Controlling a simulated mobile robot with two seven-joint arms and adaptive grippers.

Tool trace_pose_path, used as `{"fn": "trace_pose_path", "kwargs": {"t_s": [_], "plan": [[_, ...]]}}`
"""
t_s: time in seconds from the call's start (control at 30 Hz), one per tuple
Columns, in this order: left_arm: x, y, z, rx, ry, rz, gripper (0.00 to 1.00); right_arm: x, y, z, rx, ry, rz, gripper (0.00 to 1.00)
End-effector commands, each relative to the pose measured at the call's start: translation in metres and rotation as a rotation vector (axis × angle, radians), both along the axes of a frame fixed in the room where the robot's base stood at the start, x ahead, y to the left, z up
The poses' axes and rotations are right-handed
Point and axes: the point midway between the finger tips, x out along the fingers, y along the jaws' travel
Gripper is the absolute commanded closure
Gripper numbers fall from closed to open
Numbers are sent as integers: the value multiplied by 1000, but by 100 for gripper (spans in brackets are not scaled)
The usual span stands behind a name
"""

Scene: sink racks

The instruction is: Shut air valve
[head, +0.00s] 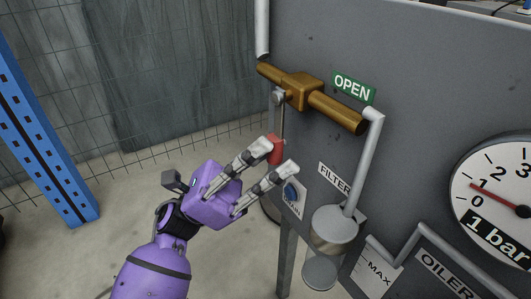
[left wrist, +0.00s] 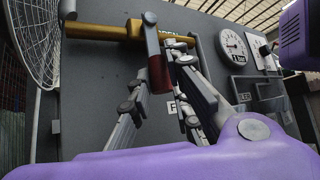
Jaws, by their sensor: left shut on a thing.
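In the left wrist view the red grip (left wrist: 158,74) sits between the fingers, below the brass pipe (left wrist: 103,33). My right gripper is not in view.
The grey panel (head: 420,80) carries a filter bowl (head: 335,228) and pipe to the right of my left gripper, and a pressure gauge (head: 500,190) further right. A blue post (head: 45,130) stands at the left. The floor between is clear.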

Motion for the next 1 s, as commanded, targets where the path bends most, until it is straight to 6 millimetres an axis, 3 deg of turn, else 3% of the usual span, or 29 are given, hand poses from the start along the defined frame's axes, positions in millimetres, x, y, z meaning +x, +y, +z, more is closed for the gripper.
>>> {"fn": "trace_pose_path", "kwargs": {"t_s": [0.33, 0.37, 0.47, 0.83, 1.0], "plan": [[4, 2, 3, -3, 2, 11, 100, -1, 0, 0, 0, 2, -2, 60], [4, 2, 3, -3, 2, 11, 80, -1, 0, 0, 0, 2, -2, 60], [4, 2, 3, -3, 2, 11, 67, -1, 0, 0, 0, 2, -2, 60], [2, 3, -1, 0, 2, 6, 66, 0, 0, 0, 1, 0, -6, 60], [2, 20, -18, 1, 7, 9, 66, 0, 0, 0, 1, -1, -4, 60]]}}
